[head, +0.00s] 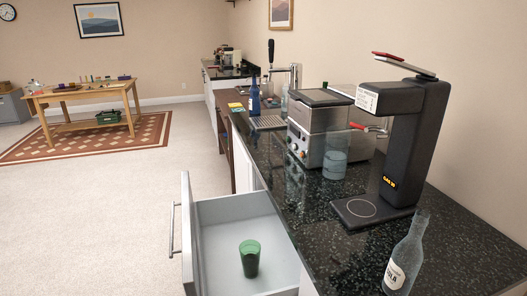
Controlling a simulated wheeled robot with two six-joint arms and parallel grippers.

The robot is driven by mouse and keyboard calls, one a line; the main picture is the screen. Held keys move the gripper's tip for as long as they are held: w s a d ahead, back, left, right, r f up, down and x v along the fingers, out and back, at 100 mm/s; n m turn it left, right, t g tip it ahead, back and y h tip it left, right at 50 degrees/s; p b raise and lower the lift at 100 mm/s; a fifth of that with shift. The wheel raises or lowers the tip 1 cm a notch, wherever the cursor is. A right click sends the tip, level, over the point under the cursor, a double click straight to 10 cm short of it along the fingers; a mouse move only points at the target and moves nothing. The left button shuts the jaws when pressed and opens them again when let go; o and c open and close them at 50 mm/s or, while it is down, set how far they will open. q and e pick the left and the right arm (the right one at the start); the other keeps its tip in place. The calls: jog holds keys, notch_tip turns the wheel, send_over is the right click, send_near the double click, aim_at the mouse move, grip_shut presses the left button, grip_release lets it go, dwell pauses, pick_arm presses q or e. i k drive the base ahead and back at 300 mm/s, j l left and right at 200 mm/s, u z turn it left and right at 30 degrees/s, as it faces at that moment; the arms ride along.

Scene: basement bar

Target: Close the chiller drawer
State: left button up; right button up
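The chiller drawer (222,208) is pulled out from under the dark counter, at the bottom middle of the head view. Its white front panel (186,222) faces left and carries a vertical-looking bar handle (173,230). A green cup (249,259) stands upright inside on the drawer floor. The drawer's near end is cut off by the bottom of the picture. Neither of my grippers is in view.
The black speckled counter (320,228) runs along the right, with a black dispenser (400,140), a steel machine (318,125), a glass jug (336,158) and a cola bottle (403,262). Open carpet (90,220) lies left of the drawer. A wooden table (85,92) stands far off.

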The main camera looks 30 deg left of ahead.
aim_at(213, 229)
jog(key=j+u, duration=0.7)
jog(key=j, duration=0.2)
jog(key=j+u, duration=0.4)
